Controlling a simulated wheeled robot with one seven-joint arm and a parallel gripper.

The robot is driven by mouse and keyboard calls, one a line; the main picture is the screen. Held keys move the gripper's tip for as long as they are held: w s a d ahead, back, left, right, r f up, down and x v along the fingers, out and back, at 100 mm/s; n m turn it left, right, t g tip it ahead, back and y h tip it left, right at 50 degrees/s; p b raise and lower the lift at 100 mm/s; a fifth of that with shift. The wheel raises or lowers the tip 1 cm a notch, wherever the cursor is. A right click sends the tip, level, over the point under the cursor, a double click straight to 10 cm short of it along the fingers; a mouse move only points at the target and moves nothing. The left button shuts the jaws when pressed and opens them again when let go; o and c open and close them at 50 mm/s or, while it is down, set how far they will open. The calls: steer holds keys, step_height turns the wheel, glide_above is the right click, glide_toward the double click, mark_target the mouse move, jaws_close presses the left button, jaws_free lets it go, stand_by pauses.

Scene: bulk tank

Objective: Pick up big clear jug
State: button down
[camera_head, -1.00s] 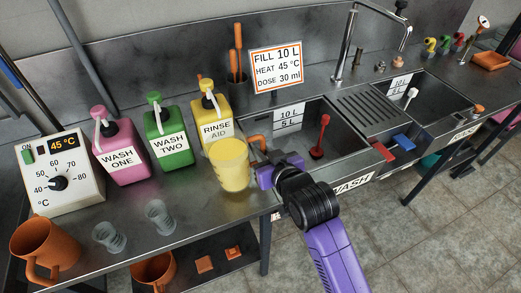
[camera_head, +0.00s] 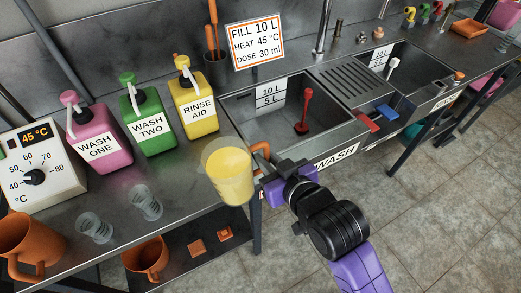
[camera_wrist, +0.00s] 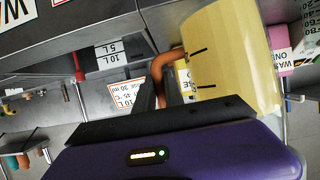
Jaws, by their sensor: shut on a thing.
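The big clear jug (camera_head: 229,178) holds yellow liquid and has an orange handle (camera_head: 262,149). It is close to upright in the head view, overlapping the counter's front edge left of the wash sink. In the wrist view the jug (camera_wrist: 225,60) fills the upper right, with dark marks on its wall. My gripper (camera_head: 268,180) is at the handle side, to the jug's right. Its fingers (camera_wrist: 160,98) are shut on the orange handle. The jug's underside is hidden, so its height over the counter is unclear.
Behind the jug stand the yellow rinse aid (camera_head: 195,105), green (camera_head: 148,125) and pink (camera_head: 95,140) dispensers. Two small clear cups (camera_head: 145,203) and an orange mug (camera_head: 28,245) are to the left. The wash sink (camera_head: 330,125) with a red-handled tool lies to the right.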

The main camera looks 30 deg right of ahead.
steer(key=shift+s+r+b, duration=0.2)
steer(key=shift+s+b, duration=0.15)
steer(key=shift+s, duration=2.2)
